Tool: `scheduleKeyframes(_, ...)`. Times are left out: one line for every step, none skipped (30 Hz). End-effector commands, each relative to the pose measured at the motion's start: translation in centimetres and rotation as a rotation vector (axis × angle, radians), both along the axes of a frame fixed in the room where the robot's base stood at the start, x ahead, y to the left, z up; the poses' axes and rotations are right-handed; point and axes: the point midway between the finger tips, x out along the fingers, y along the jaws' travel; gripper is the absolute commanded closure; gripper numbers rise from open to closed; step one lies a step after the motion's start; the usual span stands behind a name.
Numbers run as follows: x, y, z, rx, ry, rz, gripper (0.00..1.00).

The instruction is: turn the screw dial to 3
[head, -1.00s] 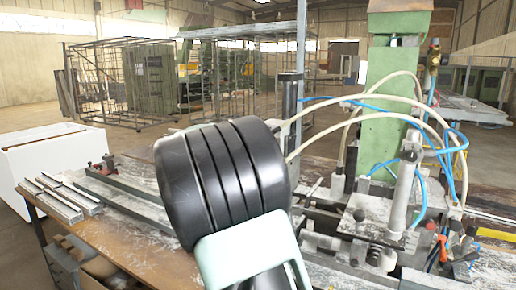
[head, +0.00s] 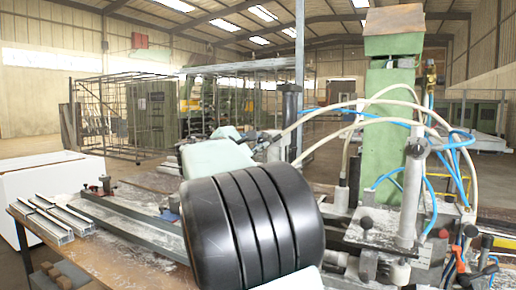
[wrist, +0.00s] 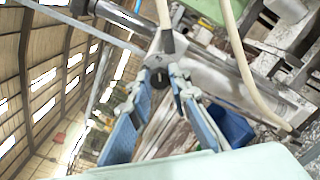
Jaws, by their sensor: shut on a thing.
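My gripper (wrist: 160,88) shows in the wrist view as two fingers with blue sides and grey links that converge away from the camera. Their tips are closed around a small dark round knob (wrist: 159,77), which seems to be the screw dial. A thin dark post (wrist: 167,42) rises just beyond it. No number or pointer on the dial can be read, and the fingers cover part of it. In the head view my gripper (head: 262,141) is small, behind my black arm link, left of the bench's green column; the dial cannot be made out there.
A metal cylinder (wrist: 215,80) and a pale hose (wrist: 240,60) lie close right of the fingers. In the head view, a green column (head: 393,120) with hoses stands right. Aluminium profiles (head: 45,222) lie on the left of the bench. A white box (head: 35,190) stands beyond.

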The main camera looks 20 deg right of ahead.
Motion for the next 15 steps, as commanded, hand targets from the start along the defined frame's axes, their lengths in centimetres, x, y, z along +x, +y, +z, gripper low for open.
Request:
scheduleKeyframes(-0.01, -0.01, -0.12, 0.004, -0.004, -0.001, 1.00)
scheduleKeyframes(-0.01, 0.00, -0.10, 0.006, -0.007, -0.001, 1.00)
scheduleKeyframes(-0.01, -0.01, -0.09, 0.008, -0.009, -0.001, 1.00)
scheduleKeyframes(-0.01, -0.01, -0.07, 0.009, -0.010, -0.001, 1.00)
scheduleKeyframes(-0.01, -0.01, -0.06, 0.009, -0.011, -0.001, 1.00)
scheduleKeyframes(-0.01, 0.01, -0.05, 0.010, -0.011, -0.001, 1.00)
scheduleKeyframes(-0.01, 0.01, -0.04, 0.010, -0.011, -0.001, 1.00)
scheduleKeyframes(-0.01, 0.01, -0.04, 0.010, -0.011, -0.001, 1.00)
scheduleKeyframes(0.00, 0.01, -0.03, 0.010, -0.011, -0.001, 1.00)
scheduleKeyframes(0.00, 0.01, -0.03, 0.010, -0.011, 0.000, 1.00)
scheduleKeyframes(0.00, 0.01, -0.03, 0.010, -0.011, 0.000, 1.00)
scheduleKeyframes(0.00, 0.01, -0.03, 0.010, -0.011, -0.001, 1.00)
scheduleKeyframes(0.00, 0.01, -0.03, 0.010, -0.011, 0.000, 1.00)
scheduleKeyframes(0.00, 0.01, -0.03, 0.010, -0.011, -0.001, 1.00)
scheduleKeyframes(0.00, 0.01, -0.03, 0.009, -0.011, -0.001, 0.79)
